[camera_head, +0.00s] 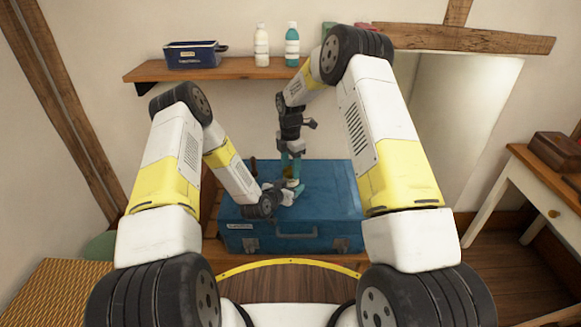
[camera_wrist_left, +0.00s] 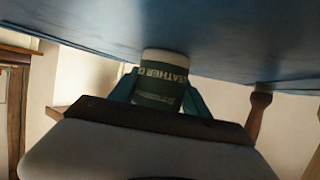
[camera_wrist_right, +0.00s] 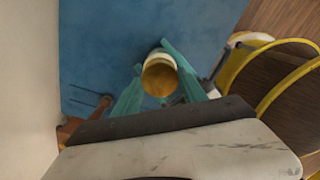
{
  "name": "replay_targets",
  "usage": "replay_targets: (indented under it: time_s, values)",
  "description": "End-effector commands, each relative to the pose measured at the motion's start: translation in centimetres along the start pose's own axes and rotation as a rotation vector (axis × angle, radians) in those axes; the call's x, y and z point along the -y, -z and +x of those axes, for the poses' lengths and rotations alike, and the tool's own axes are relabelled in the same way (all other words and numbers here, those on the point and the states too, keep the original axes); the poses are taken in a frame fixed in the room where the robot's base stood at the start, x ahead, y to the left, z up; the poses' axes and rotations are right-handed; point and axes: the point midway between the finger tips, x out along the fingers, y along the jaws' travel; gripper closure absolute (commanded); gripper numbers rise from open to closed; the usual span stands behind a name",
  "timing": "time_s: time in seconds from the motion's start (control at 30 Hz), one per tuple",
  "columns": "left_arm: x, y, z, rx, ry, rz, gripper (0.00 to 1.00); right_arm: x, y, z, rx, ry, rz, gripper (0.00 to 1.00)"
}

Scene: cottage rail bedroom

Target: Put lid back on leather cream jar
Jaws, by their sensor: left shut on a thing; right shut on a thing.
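The leather cream jar (camera_wrist_left: 160,85), dark green with a pale end band and white lettering, sits between the teal fingers of my left gripper (camera_wrist_left: 160,92). Its pale end faces the blue chest top, which lies at the top of that view. My right gripper (camera_wrist_right: 157,88) points down over the chest and is shut on a round, gold-faced thing with a pale rim, apparently the lid (camera_wrist_right: 160,79). In the head view my right gripper (camera_head: 290,168) is just above my left gripper (camera_head: 288,190). Whether lid and jar touch is hidden.
Both grippers are over a blue chest (camera_head: 335,190) with a front handle. A wall shelf (camera_head: 215,71) behind holds a blue bin (camera_head: 195,55), a white bottle (camera_head: 261,46) and a teal bottle (camera_head: 292,46). A side table (camera_head: 545,175) stands at right. The chest's right top is clear.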

Motion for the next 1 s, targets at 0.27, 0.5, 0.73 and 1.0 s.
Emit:
replay_targets:
  time_s: [0.27, 0.5, 0.73, 1.0]
  values:
    - [0.0, 0.07, 0.01, -0.001, 0.0, 0.0, 1.0, -0.01, 0.01, 0.61, -0.001, 0.0, 0.0, 0.94]
    - [0.0, 0.06, 0.01, -0.001, 0.0, 0.0, 1.0, -0.04, 0.04, 0.61, 0.0, -0.001, 0.141, 0.94]
    - [0.01, 0.06, 0.01, -0.001, 0.0, 0.0, 1.0, -0.06, 0.05, 0.61, 0.001, -0.001, 0.68, 0.94]
    - [0.01, 0.04, 0.01, -0.001, 0.0, 0.0, 1.0, -0.07, 0.05, 0.67, 0.001, -0.001, 1.36, 0.94]
